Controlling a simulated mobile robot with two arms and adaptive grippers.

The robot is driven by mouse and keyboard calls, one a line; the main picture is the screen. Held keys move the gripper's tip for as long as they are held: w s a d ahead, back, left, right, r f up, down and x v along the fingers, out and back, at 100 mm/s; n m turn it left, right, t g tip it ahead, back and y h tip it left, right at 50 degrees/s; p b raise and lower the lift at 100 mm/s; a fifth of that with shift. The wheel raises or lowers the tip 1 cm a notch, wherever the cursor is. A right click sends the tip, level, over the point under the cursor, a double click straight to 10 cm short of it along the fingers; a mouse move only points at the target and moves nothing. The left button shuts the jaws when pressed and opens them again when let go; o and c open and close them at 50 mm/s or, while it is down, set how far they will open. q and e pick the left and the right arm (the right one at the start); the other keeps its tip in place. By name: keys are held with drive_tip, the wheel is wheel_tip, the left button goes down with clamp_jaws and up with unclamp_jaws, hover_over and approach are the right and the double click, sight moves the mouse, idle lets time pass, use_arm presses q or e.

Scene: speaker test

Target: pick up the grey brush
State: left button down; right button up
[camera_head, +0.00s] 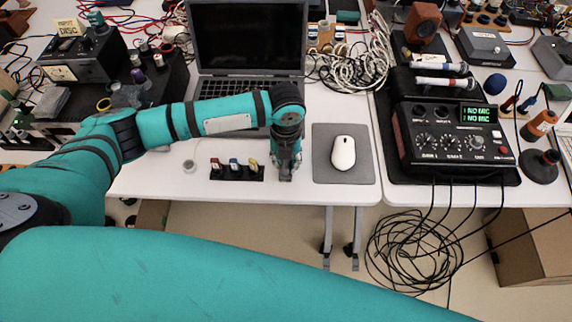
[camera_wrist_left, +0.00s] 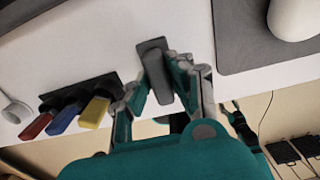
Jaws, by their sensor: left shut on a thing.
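The grey brush (camera_wrist_left: 156,70) is between the fingers of my left gripper (camera_wrist_left: 158,92) in the left wrist view, and the gripper is shut on it. In the head view my left gripper (camera_head: 286,168) points down at the front edge of the white table, just right of a black rack (camera_wrist_left: 110,80). The rack holds a red (camera_wrist_left: 37,125), a blue (camera_wrist_left: 66,118) and a yellow brush (camera_wrist_left: 95,112). The grey brush is beside the rack, apart from it. I cannot tell whether it touches the table.
A white mouse (camera_head: 343,153) on a grey pad (camera_head: 324,172) lies right of my left gripper. An open laptop (camera_head: 248,45) stands behind it. A small round white object (camera_head: 189,166) lies left of the rack. A black mixer (camera_head: 452,138) stands on the right table.

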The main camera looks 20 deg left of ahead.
sight(285, 164)
use_arm(q)
drive_tip(key=shift+r, duration=0.1)
drive_tip(key=shift+r, duration=0.5)
drive_tip(key=shift+s+r, duration=0.25)
drive_tip(key=shift+r, duration=0.35)
drive_tip(key=shift+s+r, duration=0.25)
drive_tip(key=shift+r, duration=0.35)
drive_tip(key=s+d+r+b, duration=0.1)
drive_tip(key=s, duration=1.4)
drive_tip(key=shift+d+r, duration=0.25)
drive_tip(key=shift+d, duration=0.15)
